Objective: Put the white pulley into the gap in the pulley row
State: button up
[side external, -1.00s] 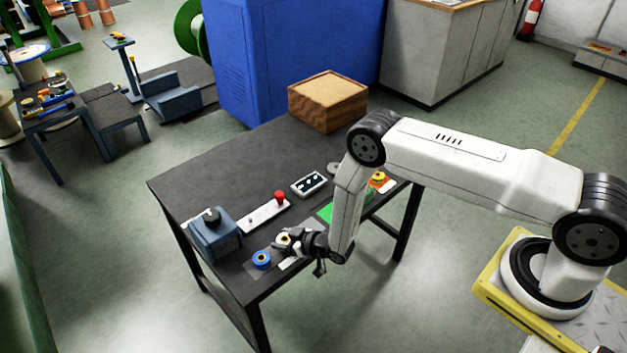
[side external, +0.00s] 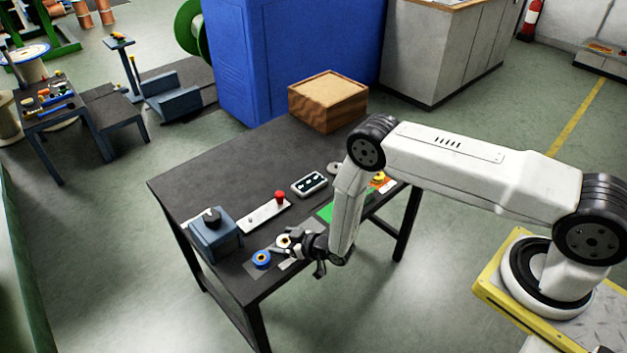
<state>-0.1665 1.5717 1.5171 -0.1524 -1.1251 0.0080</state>
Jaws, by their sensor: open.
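A small white pulley with a tan centre (side external: 283,241) is at the near front edge of the dark table, to the right of a blue pulley (side external: 262,259). Both seem to be on a grey plate (side external: 311,226). My gripper (side external: 303,252) is open, low over this front edge, just right of the white pulley. I cannot tell whether a finger touches that pulley. My gripper and forearm hide part of the plate, and I cannot make out the gap in the row.
A yellow pulley (side external: 378,177) is on an orange patch at the right. A green mat (side external: 325,213) lies partly behind my arm. A blue-grey box (side external: 215,238), a red-button panel (side external: 264,214) and a wooden box (side external: 328,102) stand on the table.

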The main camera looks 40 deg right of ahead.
jog(key=shift+r, duration=0.15)
jog(key=v, duration=1.2)
dwell(0.6)
jog(key=shift+w, duration=0.1)
jog(key=w+d+r+m+g+h, duration=0.1)
jog(key=d+r+g+h, duration=0.1)
jog(key=r, duration=0.5)
jog(key=w+d+r+g+h, duration=0.1)
jog(key=d+r+g, duration=0.1)
jog(key=r, duration=0.5)
jog(key=s+d+r+m+g, duration=0.1)
jog(key=s+r+g, duration=0.2)
jog(key=s+r, duration=0.3)
jog(key=s+d+r+m+g+h, duration=0.1)
jog(key=s+d+r+g, duration=0.1)
jog(key=s+r, duration=0.4)
jog(key=s+g, duration=0.1)
jog(key=s, duration=0.2)
jog(key=shift+d+m, duration=0.3)
